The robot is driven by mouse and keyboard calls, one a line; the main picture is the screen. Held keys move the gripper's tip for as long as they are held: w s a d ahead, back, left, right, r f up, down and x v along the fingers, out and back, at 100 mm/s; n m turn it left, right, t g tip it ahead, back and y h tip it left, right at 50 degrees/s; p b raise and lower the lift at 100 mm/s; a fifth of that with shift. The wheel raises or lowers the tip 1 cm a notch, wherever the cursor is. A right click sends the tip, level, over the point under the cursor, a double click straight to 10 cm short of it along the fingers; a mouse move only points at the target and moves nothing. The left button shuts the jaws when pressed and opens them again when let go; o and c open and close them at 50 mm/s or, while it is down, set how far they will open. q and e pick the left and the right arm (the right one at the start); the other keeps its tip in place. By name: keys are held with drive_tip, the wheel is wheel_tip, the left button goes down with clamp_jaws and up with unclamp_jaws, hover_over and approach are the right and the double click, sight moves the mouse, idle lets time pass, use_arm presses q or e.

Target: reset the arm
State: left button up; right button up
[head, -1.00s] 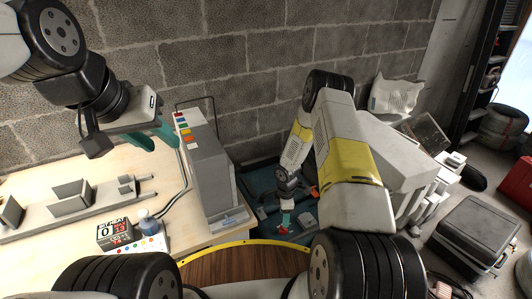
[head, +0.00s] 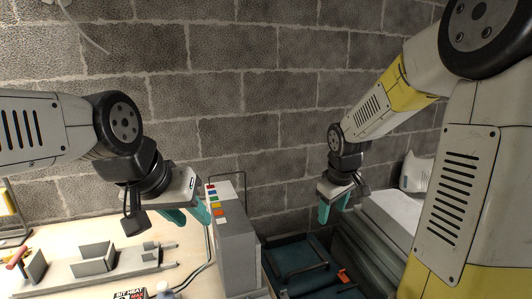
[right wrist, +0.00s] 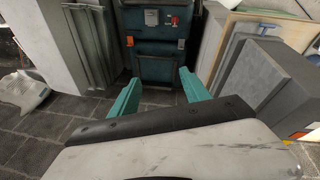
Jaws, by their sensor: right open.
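My right gripper (head: 333,207) is raised in front of the block wall, above the dark teal bin and right of the grey box. Its teal fingers are apart and empty, also in the right wrist view (right wrist: 159,77). My left gripper (head: 188,218) hangs over the workbench, just left of the grey box. Its two teal fingers point down with a gap between them, and I see nothing held.
The grey box (head: 238,250) with coloured labels stands on the workbench (head: 60,240). A grey rail with trays (head: 95,262) lies to its left. The dark teal bin (head: 300,262) is below my right gripper; it also shows in the right wrist view (right wrist: 158,62). Grey panels stand beside it.

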drive_tip(key=s+a+r+m+t+y, duration=0.1)
drive_tip(key=s+a+r+m, duration=0.1)
drive_tip(key=s+r, duration=0.3)
drive_tip(key=s+a+r+m+t+y, duration=0.1)
drive_tip(key=s+r+m, duration=0.3)
drive_tip(key=s, duration=1)
wheel_tip(320, 180, up, 2)
drive_tip(key=shift+a+r+t+y, duration=0.25)
drive_tip(key=shift+a+t+y, duration=0.05)
drive_tip(key=shift+a, duration=0.3)
